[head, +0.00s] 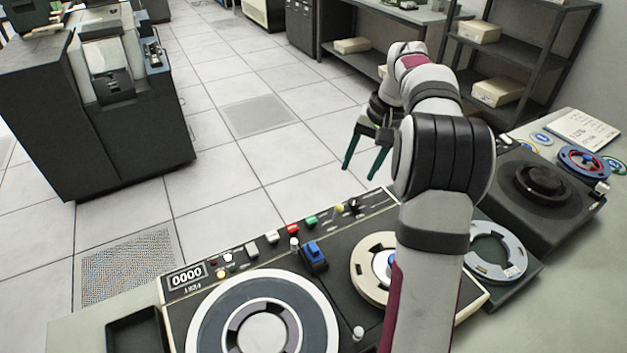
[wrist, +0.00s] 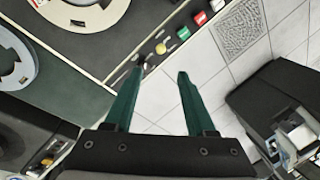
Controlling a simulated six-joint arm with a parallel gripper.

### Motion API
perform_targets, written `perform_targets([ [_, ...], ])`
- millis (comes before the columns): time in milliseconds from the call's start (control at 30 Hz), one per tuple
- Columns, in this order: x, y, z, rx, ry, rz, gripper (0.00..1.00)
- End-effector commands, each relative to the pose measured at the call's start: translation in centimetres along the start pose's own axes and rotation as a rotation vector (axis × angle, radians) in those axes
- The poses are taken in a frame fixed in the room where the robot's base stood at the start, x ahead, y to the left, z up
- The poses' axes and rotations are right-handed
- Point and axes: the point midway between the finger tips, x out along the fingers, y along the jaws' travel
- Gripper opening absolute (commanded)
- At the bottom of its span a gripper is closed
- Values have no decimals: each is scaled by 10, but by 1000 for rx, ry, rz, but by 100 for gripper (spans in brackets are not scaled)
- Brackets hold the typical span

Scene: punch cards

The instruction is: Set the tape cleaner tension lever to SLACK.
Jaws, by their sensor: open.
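The tape cleaner (head: 335,240) is a dark panel with reels, a counter and a row of coloured buttons along its far edge. A small dark lever-like part (head: 354,206) stands near the far right of that row, beside a yellow knob (head: 340,208). I cannot read its labels, so I cannot tell its setting. My gripper (head: 359,172) is open and empty, its green fingers pointing down just beyond that far edge. In the wrist view, the fingertips (wrist: 160,74) are near the panel edge, with the yellow knob (wrist: 161,48) ahead.
A blue switch (head: 314,256) rises from the panel. Red (head: 292,230) and green (head: 311,220) buttons sit left of the yellow knob. My arm hides part of the panel's right side. A dark cabinet (head: 110,130) stands at left. The tiled floor beyond is open.

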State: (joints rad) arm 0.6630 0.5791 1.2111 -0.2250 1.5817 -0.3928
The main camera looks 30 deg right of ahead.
Motion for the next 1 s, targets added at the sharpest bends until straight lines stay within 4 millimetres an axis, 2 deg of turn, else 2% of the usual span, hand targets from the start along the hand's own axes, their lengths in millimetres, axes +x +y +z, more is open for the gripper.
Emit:
perform_targets([
  [300, 87, -1, 2, -2, -6, 2, 56],
  [500, 130, -2, 2, -1, -4, 1, 56],
  [700, 148, -2, 2, -2, -2, 1, 56],
  [967, 150, -2, 2, -1, -1, 0, 56],
  [1000, 150, -2, 2, -1, -1, 0, 49],
])
